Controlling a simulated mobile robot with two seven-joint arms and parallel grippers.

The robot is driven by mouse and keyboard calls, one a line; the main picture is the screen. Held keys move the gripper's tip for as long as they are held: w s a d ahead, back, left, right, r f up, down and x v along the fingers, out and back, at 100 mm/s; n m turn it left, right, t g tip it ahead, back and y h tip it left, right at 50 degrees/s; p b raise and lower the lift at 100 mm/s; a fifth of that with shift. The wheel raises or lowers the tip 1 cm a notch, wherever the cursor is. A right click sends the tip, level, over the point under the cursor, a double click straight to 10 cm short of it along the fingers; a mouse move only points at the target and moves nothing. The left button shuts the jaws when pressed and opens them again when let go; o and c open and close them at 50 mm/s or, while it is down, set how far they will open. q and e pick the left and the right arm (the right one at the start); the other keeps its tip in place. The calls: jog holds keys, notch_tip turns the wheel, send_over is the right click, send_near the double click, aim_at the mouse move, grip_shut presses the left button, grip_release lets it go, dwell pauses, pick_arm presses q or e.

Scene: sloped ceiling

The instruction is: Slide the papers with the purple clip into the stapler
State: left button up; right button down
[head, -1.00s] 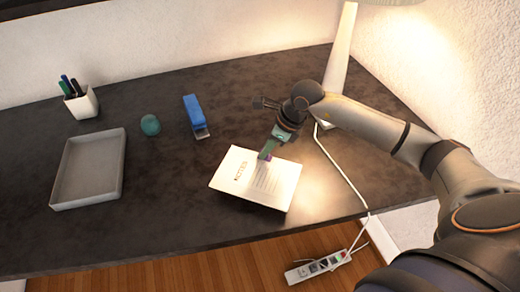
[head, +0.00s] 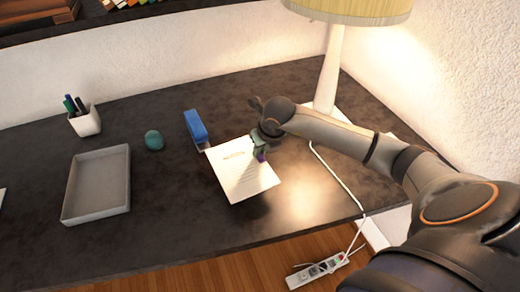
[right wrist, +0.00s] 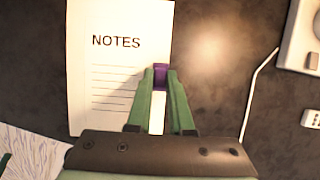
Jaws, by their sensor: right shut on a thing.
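The white papers (head: 238,178), headed NOTES, lie almost flat over the desk. The purple clip (head: 261,157) is on their right edge; it also shows in the right wrist view (right wrist: 160,74). My right gripper (head: 259,150) is shut on the papers at the clip, its green fingers (right wrist: 160,80) on either side of it. The blue stapler (head: 195,126) stands on the desk just beyond the papers' far left corner. That corner is at or very near the stapler's front end; I cannot tell whether it is between the jaws. My left gripper is out of view.
A grey tray (head: 124,190), a teal ball-like object (head: 154,140) and a white pen cup (head: 86,122) stand to the left. A lamp (head: 331,70) stands behind my right arm, with a white cord (head: 335,177) across the desk.

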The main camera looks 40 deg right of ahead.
aim_at(245, 139)
jog(key=shift+b, duration=0.3)
jog(key=shift+f+b, duration=2.45)
jog(key=shift+f, duration=0.35)
jog(key=shift+w+d+b, duration=0.25)
jog(key=shift+w+b, duration=0.7)
jog(key=shift+w, duration=0.65)
jog(key=shift+w+d+b, duration=0.2)
jog(key=shift+w+b, duration=0.7)
jog(key=shift+w, duration=0.7)
jog(key=shift+w+d+b, duration=0.1)
jog(key=shift+w+b, duration=0.2)
jog(key=shift+w, duration=0.2)
jog(key=shift+w+b, duration=0.3)
jog(key=shift+w, duration=0.2)
jog(key=shift+w+d+b, duration=0.2)
jog(key=shift+w+b, duration=0.35)
jog(key=shift+w, duration=0.7)
jog(key=shift+r, duration=0.1)
